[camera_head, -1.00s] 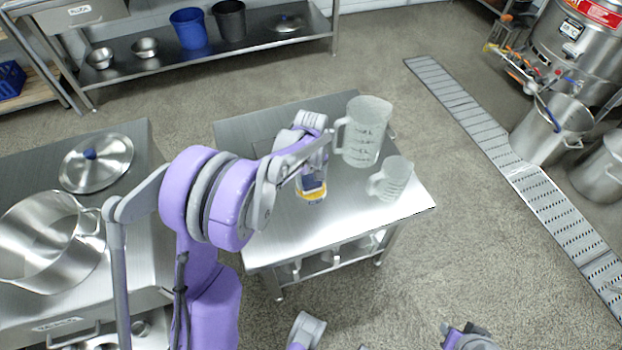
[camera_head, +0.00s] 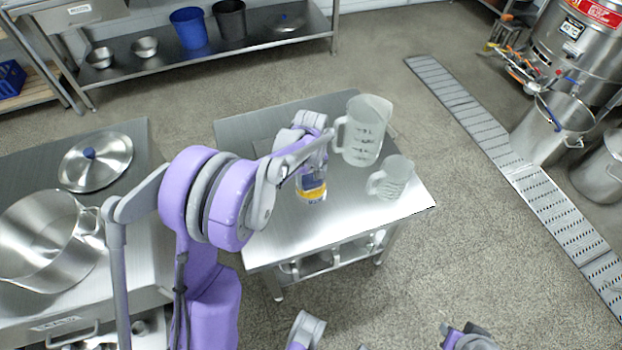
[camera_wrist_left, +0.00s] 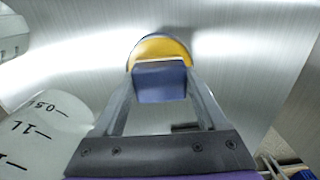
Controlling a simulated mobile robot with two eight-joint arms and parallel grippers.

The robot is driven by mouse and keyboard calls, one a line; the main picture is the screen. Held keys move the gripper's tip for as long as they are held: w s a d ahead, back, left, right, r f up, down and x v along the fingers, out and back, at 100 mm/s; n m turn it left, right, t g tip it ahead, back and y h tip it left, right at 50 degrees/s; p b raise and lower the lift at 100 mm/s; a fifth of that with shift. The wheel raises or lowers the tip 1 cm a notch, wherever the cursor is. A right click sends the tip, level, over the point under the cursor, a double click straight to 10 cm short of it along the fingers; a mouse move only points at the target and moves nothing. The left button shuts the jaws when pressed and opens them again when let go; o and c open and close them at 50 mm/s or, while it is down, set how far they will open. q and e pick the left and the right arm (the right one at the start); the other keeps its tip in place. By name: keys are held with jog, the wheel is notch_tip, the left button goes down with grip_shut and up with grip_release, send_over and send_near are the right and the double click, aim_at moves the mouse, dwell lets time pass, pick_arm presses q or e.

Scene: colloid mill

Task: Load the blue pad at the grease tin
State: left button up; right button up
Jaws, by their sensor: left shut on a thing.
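My left gripper (camera_head: 312,168) is shut on the blue pad (camera_wrist_left: 160,82), a small blue block between its two fingers. The pad also shows under the gripper in the head view (camera_head: 312,182). The grease tin (camera_head: 313,196) stands on the steel table below the pad. In the left wrist view the tin (camera_wrist_left: 160,48) shows a round yellow top with a dark rim, partly hidden by the pad. I cannot tell whether pad and yellow surface touch. Part of my right arm (camera_head: 467,337) shows at the bottom edge; its jaw state is unclear.
A large clear measuring jug (camera_head: 362,135) stands close to the right of the left gripper, with a smaller jug (camera_head: 392,178) in front. The front of the steel table (camera_head: 290,235) is clear. A pot (camera_head: 40,235) and lid (camera_head: 95,162) sit on the left counter.

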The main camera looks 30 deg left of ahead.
aim_at(311, 179)
dwell(0.4)
pick_arm(q)
jog(key=shift+r+p, duration=2.2)
jog(key=shift+r, duration=1.3)
